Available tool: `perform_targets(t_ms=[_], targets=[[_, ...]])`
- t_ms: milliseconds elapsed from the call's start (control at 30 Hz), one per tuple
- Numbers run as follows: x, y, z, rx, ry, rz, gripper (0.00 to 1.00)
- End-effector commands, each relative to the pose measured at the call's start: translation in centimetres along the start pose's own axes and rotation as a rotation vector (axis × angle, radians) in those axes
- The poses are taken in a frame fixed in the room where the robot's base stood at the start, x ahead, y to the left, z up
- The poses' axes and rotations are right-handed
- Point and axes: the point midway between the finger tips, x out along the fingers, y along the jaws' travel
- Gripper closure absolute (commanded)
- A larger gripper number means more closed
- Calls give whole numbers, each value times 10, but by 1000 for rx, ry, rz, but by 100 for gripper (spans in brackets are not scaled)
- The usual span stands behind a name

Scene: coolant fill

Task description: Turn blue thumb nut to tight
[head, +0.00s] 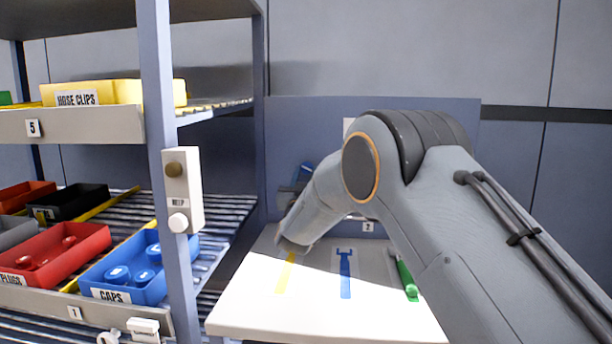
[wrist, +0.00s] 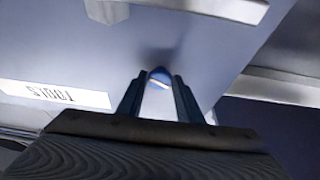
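In the wrist view, my gripper (wrist: 160,76) has its two dark fingers apart, pointing at a grey-blue panel. A small round blue thing with a pale lower part (wrist: 159,74), likely the blue thumb nut, shows between the fingertips. It nearly fills the gap, but I cannot tell whether the fingers touch it. In the head view, my arm hides most of that spot. A tilted blue piece (head: 304,171) shows just beyond my forearm near the back panel, and I cannot tell what it is. No tight mark is readable.
A pale bench (head: 320,318) bears yellow and blue tool outlines and a green tool (head: 406,280). At left a shelf post (head: 158,120) carries a HELP box (head: 182,190). Bins stand on the shelves, including a blue CAPS bin (head: 130,291). A white upside-down label (wrist: 52,94) shows in the wrist view.

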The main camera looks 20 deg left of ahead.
Motion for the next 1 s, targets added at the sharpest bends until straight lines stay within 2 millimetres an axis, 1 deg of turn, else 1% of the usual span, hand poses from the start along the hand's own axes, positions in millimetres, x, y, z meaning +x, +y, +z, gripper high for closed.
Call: perform_targets(t_ms=[267, 467, 667, 1000], targets=[[0, -1, 0, 14, 0, 5, 90], [0, -3, 1, 83, 1, 32, 90], [-1, -4, 2, 219, 1, 89, 90], [0, -9, -1, 516, 0, 211, 90]])
